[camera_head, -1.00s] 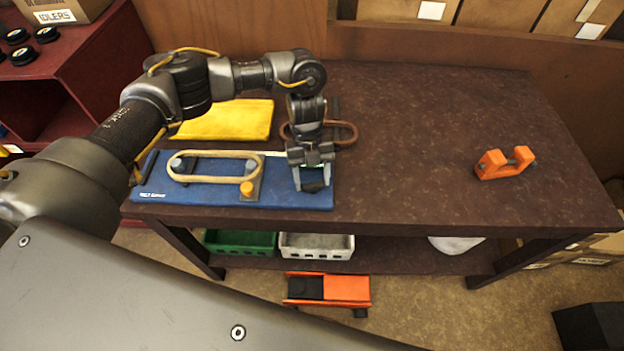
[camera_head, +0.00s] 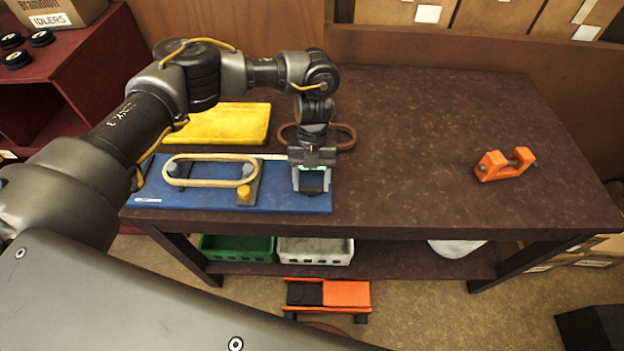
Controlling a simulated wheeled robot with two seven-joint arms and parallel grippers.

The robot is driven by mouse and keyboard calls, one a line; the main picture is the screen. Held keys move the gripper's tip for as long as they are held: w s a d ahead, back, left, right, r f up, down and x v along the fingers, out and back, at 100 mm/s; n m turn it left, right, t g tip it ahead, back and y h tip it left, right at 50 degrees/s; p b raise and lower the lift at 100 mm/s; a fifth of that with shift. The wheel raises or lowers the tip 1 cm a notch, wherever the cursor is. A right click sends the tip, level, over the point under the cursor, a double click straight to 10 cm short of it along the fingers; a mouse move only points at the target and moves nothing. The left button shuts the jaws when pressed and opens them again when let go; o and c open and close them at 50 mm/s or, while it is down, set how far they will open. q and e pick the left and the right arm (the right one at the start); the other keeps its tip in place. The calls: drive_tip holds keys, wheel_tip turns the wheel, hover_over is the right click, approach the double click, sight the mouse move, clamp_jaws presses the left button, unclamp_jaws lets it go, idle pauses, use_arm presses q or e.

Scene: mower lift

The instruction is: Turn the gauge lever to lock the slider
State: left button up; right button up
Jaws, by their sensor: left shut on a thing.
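The blue gauge board (camera_head: 215,199) lies on the near left of the bench. A yellowish belt (camera_head: 212,158) loops around two grey posts on it. A grey slider plate (camera_head: 254,182) carries the right post, with an orange knob (camera_head: 244,192) at its near end. My left gripper (camera_head: 312,188) points down over the right end of the board. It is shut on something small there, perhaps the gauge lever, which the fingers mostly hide. My right gripper is not in view.
A yellow cloth (camera_head: 228,124) and a brown belt (camera_head: 342,140) lie behind the board. An orange clamp-like piece (camera_head: 504,165) stands at the right of the bench (camera_head: 420,180). Green (camera_head: 238,248) and white (camera_head: 316,250) bins sit on the shelf below. The bench middle is clear.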

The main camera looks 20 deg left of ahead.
use_arm(q)
drive_tip(key=o, duration=1)
drive_tip(key=d+b+v, duration=0.1)
drive_tip(key=b+v, duration=0.1)
drive_tip(key=v, duration=0.9)
drive_tip(key=shift+a, duration=0.5)
drive_tip(key=shift+w+f, duration=0.1)
